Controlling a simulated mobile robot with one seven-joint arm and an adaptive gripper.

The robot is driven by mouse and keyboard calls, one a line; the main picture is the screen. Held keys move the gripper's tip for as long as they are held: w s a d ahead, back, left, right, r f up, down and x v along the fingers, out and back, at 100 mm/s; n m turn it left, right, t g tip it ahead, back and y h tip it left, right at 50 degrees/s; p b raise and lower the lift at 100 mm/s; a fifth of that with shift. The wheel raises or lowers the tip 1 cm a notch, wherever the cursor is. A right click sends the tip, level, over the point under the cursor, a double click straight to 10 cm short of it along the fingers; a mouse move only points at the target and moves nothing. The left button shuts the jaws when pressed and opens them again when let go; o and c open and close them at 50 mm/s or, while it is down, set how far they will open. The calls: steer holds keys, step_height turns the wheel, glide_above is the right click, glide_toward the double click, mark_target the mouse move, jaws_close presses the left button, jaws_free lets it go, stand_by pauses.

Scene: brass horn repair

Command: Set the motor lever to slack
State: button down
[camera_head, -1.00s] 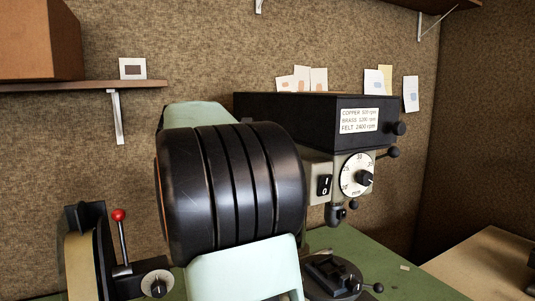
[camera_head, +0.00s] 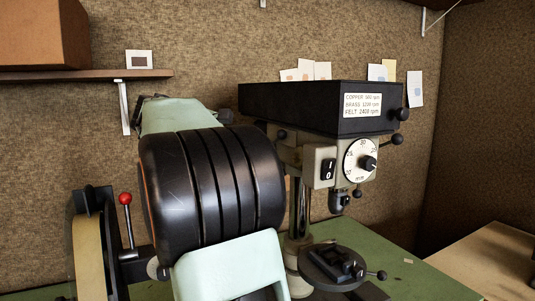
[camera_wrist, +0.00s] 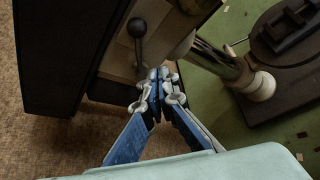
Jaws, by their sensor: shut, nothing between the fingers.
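In the wrist view, a short lever with a black ball end (camera_wrist: 137,27) stands out from the pale side of the drill press, just beyond my fingertips. I take it for the motor lever. A dark ball at the left of the press head (camera_head: 282,134) may be the same lever. My gripper (camera_wrist: 158,76) is shut and empty, its tips close to the lever's lower end; I cannot tell whether they touch. In the head view my arm hides the gripper. The press has a black belt housing (camera_head: 312,112) with a speed label.
The press column (camera_wrist: 222,62) and round table (camera_head: 335,266) are right of my gripper. A machine with a red-ball lever (camera_head: 125,199) stands at the left. The green bench (camera_head: 440,284) has clear room at the right front. A shelf (camera_head: 85,75) holds a box.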

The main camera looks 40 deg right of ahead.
steer(key=a+r, duration=0.1)
steer(key=w+a+r, duration=0.1)
steer(key=a, duration=0.1)
steer(key=shift+w+a, duration=0.1)
steer(key=shift+w, duration=0.05)
steer(key=shift+f, duration=0.1)
stand_by(0.4)
